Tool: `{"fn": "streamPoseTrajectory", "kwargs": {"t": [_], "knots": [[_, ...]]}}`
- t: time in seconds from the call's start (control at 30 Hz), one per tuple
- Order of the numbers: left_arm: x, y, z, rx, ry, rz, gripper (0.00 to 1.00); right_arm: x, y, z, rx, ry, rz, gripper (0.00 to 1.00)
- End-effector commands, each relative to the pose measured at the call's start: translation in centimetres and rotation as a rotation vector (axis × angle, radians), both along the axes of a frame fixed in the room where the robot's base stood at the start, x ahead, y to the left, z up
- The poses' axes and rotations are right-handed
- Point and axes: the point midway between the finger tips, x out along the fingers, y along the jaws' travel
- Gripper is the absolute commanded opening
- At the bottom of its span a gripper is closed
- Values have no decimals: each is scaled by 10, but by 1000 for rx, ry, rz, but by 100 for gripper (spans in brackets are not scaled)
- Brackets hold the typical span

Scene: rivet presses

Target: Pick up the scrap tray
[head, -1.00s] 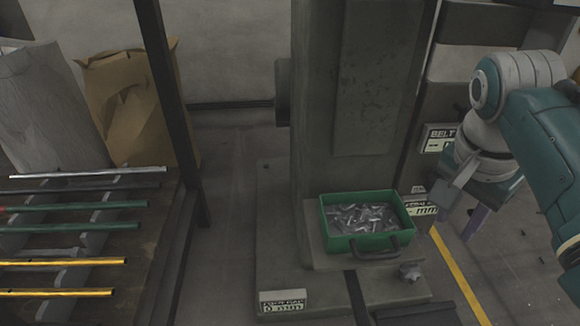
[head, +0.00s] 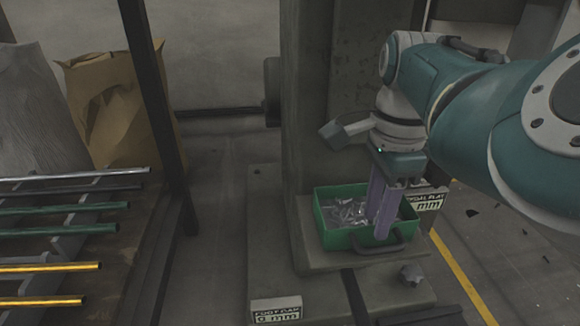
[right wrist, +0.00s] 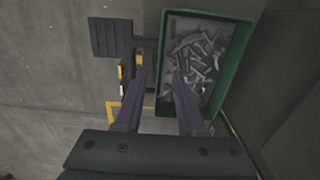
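The scrap tray is a green open box (head: 342,241) full of loose grey metal scrap, standing upright on the press base. A dark handle (head: 384,249) is on its front wall. My right gripper (head: 382,228) points down over the front part of the tray, with its fingers overlapping the scrap in the head view. In the right wrist view the tray rim (right wrist: 210,16) shows, and the gripper (right wrist: 158,75) is open, with the tray's left wall lined up between its fingers. I cannot tell whether they touch it. My left gripper is out of view.
The grey press column (head: 330,90) rises directly behind the tray. A knob (head: 411,274) sits on the base in front. A rack of coloured rods (head: 60,235) and a paper bag (head: 115,105) are at left. Floor between rack and press is clear.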

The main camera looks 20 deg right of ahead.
Motion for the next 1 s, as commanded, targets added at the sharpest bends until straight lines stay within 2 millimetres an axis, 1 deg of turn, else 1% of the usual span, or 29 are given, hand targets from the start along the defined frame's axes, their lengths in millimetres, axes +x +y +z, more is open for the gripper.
{"fn": "streamPoseTrajectory", "kwargs": {"t": [0.03, 0.1, 0.2, 0.47, 0.8, 1.0], "knots": [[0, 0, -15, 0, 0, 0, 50, -2, 1, -16, 0, 0, 0, 39], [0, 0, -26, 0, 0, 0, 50, -4, 2, -27, 1, 1, 1, 39], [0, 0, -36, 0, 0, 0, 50, -4, 2, -39, 1, 1, 1, 39], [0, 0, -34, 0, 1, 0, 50, -4, 2, -37, 1, 1, 1, 39], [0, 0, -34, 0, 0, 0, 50, -4, 2, -37, 1, 0, 1, 1], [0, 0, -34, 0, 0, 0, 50, -3, 2, -37, 1, 0, 1, 0]]}}
